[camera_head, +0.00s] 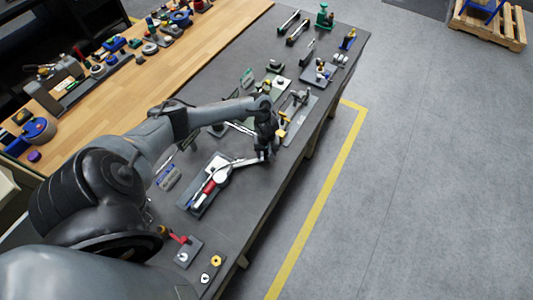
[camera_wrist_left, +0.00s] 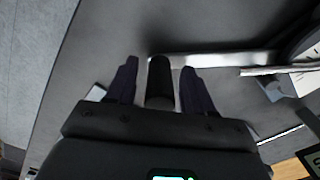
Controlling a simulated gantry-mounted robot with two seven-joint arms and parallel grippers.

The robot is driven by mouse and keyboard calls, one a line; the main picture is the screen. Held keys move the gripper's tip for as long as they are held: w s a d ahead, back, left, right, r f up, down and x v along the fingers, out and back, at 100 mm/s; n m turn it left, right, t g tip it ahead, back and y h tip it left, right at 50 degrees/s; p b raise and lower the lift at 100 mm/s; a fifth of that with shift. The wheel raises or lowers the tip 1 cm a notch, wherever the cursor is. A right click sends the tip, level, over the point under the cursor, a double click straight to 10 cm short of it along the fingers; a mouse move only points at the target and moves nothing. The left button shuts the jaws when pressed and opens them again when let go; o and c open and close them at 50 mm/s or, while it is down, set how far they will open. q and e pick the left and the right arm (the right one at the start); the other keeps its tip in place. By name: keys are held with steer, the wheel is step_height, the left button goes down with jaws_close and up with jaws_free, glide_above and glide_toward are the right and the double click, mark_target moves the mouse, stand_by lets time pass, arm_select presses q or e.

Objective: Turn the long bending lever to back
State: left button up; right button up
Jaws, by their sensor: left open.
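The long bending lever (camera_head: 243,161) is a thin silver bar on a device with a red-and-white body (camera_head: 207,188) and a dark base plate. It runs right from the body to under my left gripper (camera_head: 266,154). In the left wrist view the silver bar (camera_wrist_left: 215,59) runs across the top and a black knob (camera_wrist_left: 160,82) is at its end. My left gripper (camera_wrist_left: 160,88) is open, with its two dark fingers on either side of the knob. Gaps show between fingers and knob. The arm hides part of the lever's end in the head view.
Other fixtures stand on the dark bench, including a plate with a lever (camera_head: 297,118) just beyond my gripper and a red-handled valve (camera_head: 184,243) nearer. A wooden bench (camera_head: 121,85) with tools lies left. Open floor (camera_head: 420,180) lies right of the bench edge.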

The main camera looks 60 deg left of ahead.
arm_select(q)
steer(key=shift+c, duration=0.4)
arm_select(e)
steer(key=shift+a, duration=0.1)
arm_select(q)
jaws_close()
